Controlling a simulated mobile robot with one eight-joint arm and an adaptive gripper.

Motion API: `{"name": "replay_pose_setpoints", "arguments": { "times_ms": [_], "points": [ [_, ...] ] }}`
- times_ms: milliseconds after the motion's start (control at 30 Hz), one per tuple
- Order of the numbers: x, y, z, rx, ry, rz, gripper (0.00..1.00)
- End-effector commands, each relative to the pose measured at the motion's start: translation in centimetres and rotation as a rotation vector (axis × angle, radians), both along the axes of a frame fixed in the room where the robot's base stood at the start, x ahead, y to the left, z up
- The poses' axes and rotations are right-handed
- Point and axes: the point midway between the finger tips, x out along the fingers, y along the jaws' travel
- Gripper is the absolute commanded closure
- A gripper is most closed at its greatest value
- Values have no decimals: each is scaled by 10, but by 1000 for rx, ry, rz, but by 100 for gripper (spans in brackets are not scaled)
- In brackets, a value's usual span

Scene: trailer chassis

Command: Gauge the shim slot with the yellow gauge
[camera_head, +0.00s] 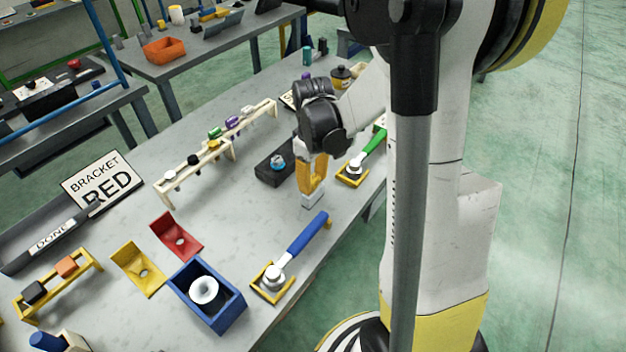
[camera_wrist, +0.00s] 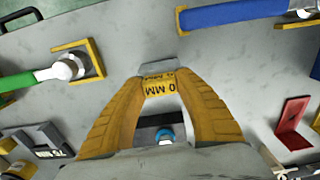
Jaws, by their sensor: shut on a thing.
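My gripper (camera_head: 313,180) has orange-yellow fingers and points down over the front half of the grey table. In the wrist view my gripper (camera_wrist: 161,84) is shut on the yellow gauge (camera_wrist: 158,88), which carries black "MM" lettering. The gauge's pale grey end (camera_head: 312,199) shows below the fingers; I cannot tell whether it touches the table. A dark block (camera_head: 274,168) with a blue-topped knob stands just left of my gripper, and it also shows between the fingers in the wrist view (camera_wrist: 150,121). I cannot make out for certain which thing has the shim slot.
A blue-handled tool (camera_head: 301,240) and a green-handled tool (camera_head: 372,145) rest in yellow holders either side of my gripper. A pale rack (camera_head: 186,168) with coloured knobs stands behind. A blue box (camera_head: 226,316), red bracket (camera_head: 177,238) and yellow bracket (camera_head: 138,268) lie front left.

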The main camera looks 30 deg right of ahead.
Motion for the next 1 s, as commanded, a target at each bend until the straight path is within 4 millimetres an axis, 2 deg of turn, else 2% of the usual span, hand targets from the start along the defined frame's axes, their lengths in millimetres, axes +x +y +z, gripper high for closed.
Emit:
{"name": "replay_pose_setpoints", "arguments": {
  "times_ms": [267,1000],
  "points": [
    [0,0,3,0,0,0,92],
    [0,0,52,0,0,0,92]
  ]
}}
